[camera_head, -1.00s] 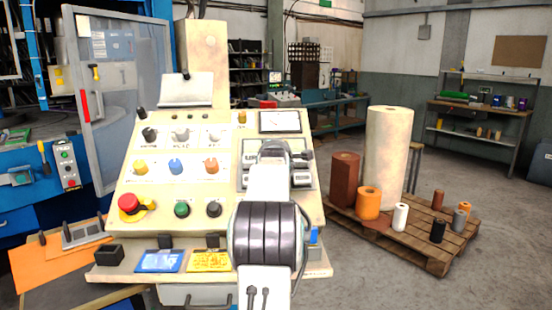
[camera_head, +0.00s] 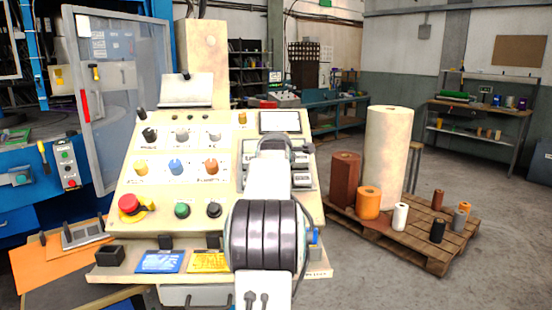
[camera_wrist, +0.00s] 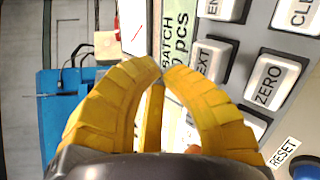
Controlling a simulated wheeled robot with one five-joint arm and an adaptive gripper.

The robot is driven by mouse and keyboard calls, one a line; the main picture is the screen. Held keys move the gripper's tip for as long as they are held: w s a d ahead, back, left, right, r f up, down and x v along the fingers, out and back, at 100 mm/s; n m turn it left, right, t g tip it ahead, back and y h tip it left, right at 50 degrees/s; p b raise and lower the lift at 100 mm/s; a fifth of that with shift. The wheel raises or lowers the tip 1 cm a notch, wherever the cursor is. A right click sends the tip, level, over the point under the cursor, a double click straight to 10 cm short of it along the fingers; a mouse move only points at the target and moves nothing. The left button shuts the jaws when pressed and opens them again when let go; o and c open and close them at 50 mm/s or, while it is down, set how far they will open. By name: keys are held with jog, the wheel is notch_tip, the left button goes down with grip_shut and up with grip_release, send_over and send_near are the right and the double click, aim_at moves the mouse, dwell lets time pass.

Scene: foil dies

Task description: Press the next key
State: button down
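The NEXT key (camera_wrist: 209,58), a white key with dark letters, shows in the wrist view just right of my gripper's fingertips. My right finger covers part of it. My gripper (camera_wrist: 162,76) has yellow ribbed fingers whose tips meet, with nothing seen between them. The tips lie over the strip between the BATCH display (camera_wrist: 179,28) and the NEXT key; I cannot tell whether they touch the panel. In the head view the keypad (camera_head: 303,180) is on the right of the sloped console (camera_head: 225,187), and my arm hides most of it and the fingertips.
The ZERO key (camera_wrist: 268,82) is right of NEXT. A blue button (camera_wrist: 305,168) labelled RESET is at the lower right. The console carries several knobs and a red emergency button (camera_head: 129,204). A pallet (camera_head: 430,252) with rolls stands to the right.

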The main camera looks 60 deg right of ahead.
jog(key=shift+s+a+r, duration=0.25)
jog(key=shift+a+r, duration=0.1)
jog(key=shift+r, duration=0.25)
jog(key=shift+s+a+r, duration=0.2)
jog(key=shift+a+r, duration=0.1)
jog(key=shift+r, duration=0.25)
